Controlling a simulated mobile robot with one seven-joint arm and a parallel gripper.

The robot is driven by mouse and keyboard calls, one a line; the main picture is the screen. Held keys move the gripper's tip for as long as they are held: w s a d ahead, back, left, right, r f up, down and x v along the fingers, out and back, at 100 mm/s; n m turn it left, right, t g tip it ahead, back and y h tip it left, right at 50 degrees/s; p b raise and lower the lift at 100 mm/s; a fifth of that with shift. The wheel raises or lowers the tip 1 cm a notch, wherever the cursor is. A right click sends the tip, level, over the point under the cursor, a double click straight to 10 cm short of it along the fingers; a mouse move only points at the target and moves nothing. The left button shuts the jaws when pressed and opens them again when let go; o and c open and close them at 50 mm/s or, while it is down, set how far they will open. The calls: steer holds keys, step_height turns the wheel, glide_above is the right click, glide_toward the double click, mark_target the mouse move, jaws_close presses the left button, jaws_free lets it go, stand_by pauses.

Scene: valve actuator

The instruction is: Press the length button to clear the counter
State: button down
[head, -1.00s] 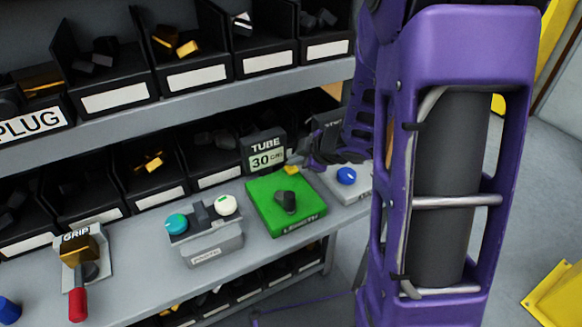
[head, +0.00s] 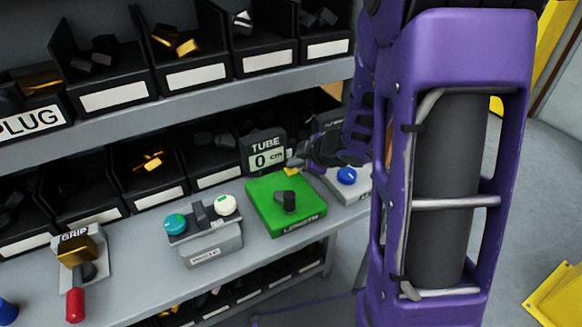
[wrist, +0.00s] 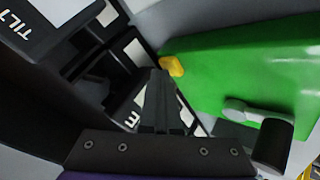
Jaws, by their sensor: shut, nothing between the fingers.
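The green box labelled LENGTH (head: 262,212) sits on the shelf, with a dark knob (head: 286,201) on top. A small yellow button (head: 291,172) is at its back corner; it also shows in the wrist view (wrist: 173,66). The TUBE display (head: 266,153) behind the box reads 0 cm. My gripper (head: 296,165) is shut and empty, its tip at the yellow button. In the wrist view my gripper's fingers (wrist: 157,78) are together just beside the button. I cannot tell whether they touch it.
A grey box with a teal and a white button (head: 205,240) stands left of the green box. A grey box with a blue button (head: 347,176) is to its right. A GRIP lever with a red handle (head: 75,305) is far left. Black bins line the shelves behind.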

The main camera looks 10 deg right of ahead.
steer(key=shift+r, duration=0.1)
steer(key=shift+r+p, duration=0.8)
steer(key=shift+p, duration=0.2)
steer(key=shift+r, duration=0.1)
step_height(320, 180, up, 3)
steer(key=p, duration=0.3)
steer(key=shift+r+p, duration=0.3)
steer(key=shift+r, duration=0.65)
